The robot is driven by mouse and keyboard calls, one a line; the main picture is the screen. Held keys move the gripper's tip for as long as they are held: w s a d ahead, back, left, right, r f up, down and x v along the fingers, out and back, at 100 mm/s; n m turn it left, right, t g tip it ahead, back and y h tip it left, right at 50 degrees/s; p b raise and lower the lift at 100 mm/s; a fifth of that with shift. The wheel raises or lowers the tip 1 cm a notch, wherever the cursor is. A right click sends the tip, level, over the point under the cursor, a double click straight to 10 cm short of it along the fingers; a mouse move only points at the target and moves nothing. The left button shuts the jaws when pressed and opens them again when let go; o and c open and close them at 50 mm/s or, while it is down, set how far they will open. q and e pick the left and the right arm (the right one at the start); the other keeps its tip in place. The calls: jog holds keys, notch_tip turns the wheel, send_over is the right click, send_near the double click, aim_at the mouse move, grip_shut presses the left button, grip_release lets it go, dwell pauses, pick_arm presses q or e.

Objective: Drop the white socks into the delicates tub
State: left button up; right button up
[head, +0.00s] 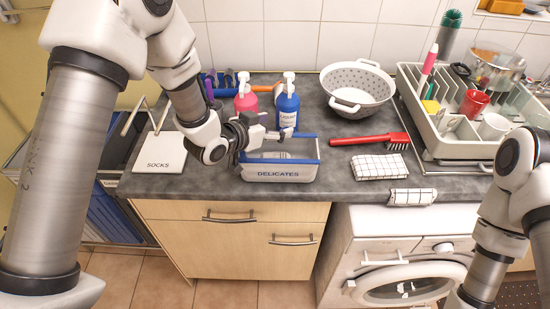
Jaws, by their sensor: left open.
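The delicates tub (279,173) is a grey bin with a blue rim and a "DELICATES" label, standing near the counter's front edge. A pale greyish-white thing (270,155) lies inside it; it looks like cloth, but I cannot tell for sure that it is the white socks. My left gripper (284,133) is open above the tub's back left part, in front of the soap bottles. A flat white square labelled "SOCKS" (160,153) lies to the left with nothing on it. My right gripper is out of view.
Pink (246,100) and blue (287,104) pump bottles stand just behind the tub. A red brush (370,139), a checked cloth (379,167), a white colander (356,88) and a dish rack (450,130) are to the right. A washing machine (392,262) is below.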

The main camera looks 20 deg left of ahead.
pick_arm(q)
jog(key=v, duration=1.1)
jog(key=shift+s+a, duration=0.2)
jog(key=shift+s, duration=0.05)
jog(key=shift+r, duration=0.1)
jog(key=s+f+n+g+y+b, duration=0.1)
jog(key=s+f+g, duration=0.25)
jog(key=f, duration=0.55)
jog(key=s+f+n+g+y+b, duration=0.15)
jog(key=s+f, duration=0.25)
jog(key=f, duration=0.6)
jog(key=s+a+f+n+g+y, duration=0.3)
jog(key=s+f+g, duration=0.4)
jog(key=s+f, duration=0.7)
jog(key=s, duration=0.4)
jog(key=shift+s+f, duration=0.4)
jog(key=shift+w, duration=0.1)
